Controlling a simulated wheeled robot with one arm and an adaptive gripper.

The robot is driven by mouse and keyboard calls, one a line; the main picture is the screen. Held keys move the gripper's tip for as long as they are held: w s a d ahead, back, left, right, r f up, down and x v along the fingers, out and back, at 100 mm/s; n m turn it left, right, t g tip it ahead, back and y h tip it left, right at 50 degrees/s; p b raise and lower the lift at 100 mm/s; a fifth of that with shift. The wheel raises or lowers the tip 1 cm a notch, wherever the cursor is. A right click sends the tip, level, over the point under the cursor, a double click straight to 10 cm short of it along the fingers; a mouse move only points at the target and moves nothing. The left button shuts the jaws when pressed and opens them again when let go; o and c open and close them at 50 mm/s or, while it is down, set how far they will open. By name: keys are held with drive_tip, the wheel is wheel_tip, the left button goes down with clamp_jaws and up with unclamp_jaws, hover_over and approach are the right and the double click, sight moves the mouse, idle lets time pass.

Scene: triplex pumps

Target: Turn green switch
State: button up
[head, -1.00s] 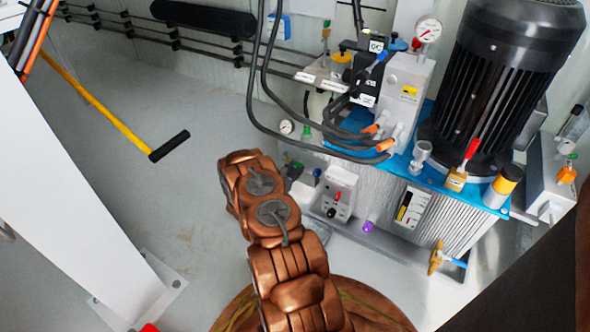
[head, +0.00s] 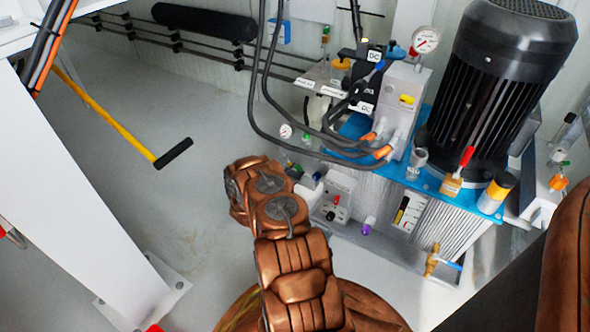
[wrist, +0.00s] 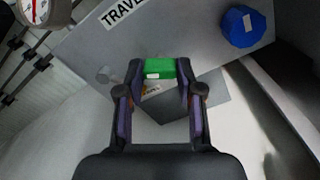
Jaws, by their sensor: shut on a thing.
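The green switch (wrist: 160,69) shows in the wrist view as a small bright green block with a pale label, on a grey panel face. My gripper (wrist: 160,78) has its two dark fingers on either side of the block and is shut on it. In the head view my copper-coloured arm reaches to the front left of the pump unit. The gripper's end there is partly hidden behind the arm, so its grip on the switch cannot be made out.
A blue knob (wrist: 240,26) sits right of the switch, and a dial gauge (wrist: 40,10) is at top left. In the head view, the black motor (head: 500,80) stands on the blue-topped tank (head: 430,180). Black hoses hang nearby.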

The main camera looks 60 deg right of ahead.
drive_tip(key=m+p, duration=0.3)
drive_tip(key=m, duration=0.3)
drive_tip(key=shift+r+m, duration=0.1)
drive_tip(key=shift+m, duration=0.2)
drive_tip(key=m+p, duration=0.2)
drive_tip(key=m, duration=0.3)
drive_tip(key=shift+m, duration=0.4)
drive_tip(key=o, duration=1.1)
drive_tip(key=shift+o, duration=0.2)
drive_tip(key=a, duration=1.2)
drive_tip(key=shift+s, duration=0.25)
